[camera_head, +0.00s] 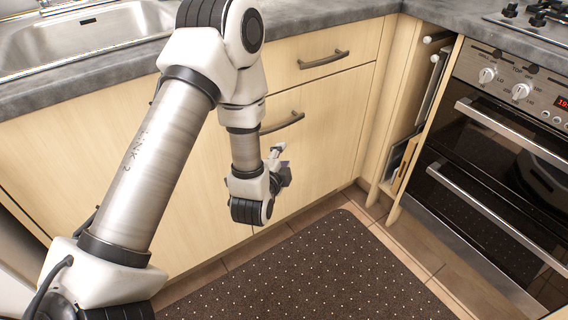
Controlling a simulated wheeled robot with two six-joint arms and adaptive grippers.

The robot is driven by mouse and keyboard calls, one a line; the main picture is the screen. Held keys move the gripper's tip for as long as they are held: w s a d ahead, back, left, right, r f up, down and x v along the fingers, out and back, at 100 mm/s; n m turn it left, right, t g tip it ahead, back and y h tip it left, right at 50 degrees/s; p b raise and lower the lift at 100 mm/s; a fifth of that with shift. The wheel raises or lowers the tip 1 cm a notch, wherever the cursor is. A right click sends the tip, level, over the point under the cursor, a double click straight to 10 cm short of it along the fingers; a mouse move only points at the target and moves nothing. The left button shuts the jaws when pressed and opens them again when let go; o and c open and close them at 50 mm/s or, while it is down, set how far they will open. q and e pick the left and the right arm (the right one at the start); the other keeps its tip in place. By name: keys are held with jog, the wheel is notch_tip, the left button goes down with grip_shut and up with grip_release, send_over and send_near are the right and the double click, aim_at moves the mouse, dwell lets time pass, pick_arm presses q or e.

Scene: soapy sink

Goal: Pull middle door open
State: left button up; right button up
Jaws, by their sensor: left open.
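A pale wood cabinet door (325,135) stands below a drawer in the middle of the view. It looks shut, flush with the cabinet front. Its dark curved handle (283,123) is near the door's upper left, partly behind my left arm. My left gripper (284,166) is open and below the handle, in front of the door's left part. It is small and partly hidden by my wrist, and I see nothing in it. I cannot tell how far it is from the door surface. My right gripper is not in view.
The drawer (328,52) above is shut. A grey worktop (315,12) with a steel sink (85,40) runs above. An oven (495,150) stands at right, beside a narrow open compartment. A dotted dark mat (310,275) covers the clear floor in front.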

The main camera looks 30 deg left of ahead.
aim_at(281, 127)
pick_arm(q)
jog(key=w+a+b, duration=0.1)
jog(key=w+a, duration=0.1)
jog(key=w+a+r+m+t+y+b, duration=0.1)
jog(key=w+b, duration=0.1)
jog(key=w, duration=0.1)
jog(key=w+a+r+m+t+y+b, duration=0.1)
jog(key=w+a, duration=0.1)
jog(key=w, duration=0.1)
jog(key=shift+w+a+r+b, duration=0.15)
jog(key=shift+w+a+b, duration=0.1)
jog(key=shift+a+b, duration=0.05)
grip_shut()
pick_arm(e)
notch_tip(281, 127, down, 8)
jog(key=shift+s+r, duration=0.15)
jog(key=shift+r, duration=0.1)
